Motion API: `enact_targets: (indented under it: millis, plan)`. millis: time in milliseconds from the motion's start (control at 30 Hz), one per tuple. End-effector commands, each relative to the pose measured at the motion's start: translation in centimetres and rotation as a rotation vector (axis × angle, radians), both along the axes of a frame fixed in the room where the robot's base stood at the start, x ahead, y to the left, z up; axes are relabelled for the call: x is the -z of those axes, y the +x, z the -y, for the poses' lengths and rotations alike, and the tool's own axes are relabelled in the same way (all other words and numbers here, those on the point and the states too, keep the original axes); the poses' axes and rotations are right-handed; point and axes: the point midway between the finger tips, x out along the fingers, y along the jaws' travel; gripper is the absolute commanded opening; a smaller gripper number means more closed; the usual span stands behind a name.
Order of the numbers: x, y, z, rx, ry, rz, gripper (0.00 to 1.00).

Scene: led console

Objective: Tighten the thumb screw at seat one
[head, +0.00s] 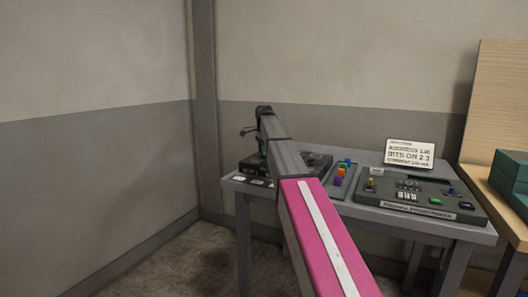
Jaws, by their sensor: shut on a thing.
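My arm reaches across the picture from the bottom to the left end of the grey table. Its dark end joint stands above a black console unit (252,164). My gripper (262,150) shows only as a small sliver below that joint, low over the black unit. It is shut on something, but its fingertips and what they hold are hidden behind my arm. I cannot make out the thumb screw or seat one. A grey console (450,206) with small switches and a front label sits on the right part of the table. A small yellow piece (370,184) stands at its left.
A narrow tray (345,193) of coloured blocks lies between the two units. A white card (410,154) reading "ADDRESS" and "BITS ON 2 3" stands behind the console. A wooden bench (490,180) with green boxes (511,172) is at right. Walls stand close behind the table; floor is open at left.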

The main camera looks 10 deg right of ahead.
Motion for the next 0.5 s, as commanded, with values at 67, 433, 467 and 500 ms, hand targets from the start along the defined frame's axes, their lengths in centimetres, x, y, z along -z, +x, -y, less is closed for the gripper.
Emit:
enact_targets:
  millis: [67, 433, 467, 500]
  plan:
    - [-0.21, 0.14, -0.05, 0.024, 0.001, 0.004, 0.03]
    - [-0.21, 0.16, -0.06, 0.067, 0.002, 0.004, 0.02]
    - [-0.21, 0.16, -0.06, 0.067, 0.002, 0.004, 0.02]
    - [-0.21, 0.16, -0.06, 0.067, 0.002, 0.004, 0.02]
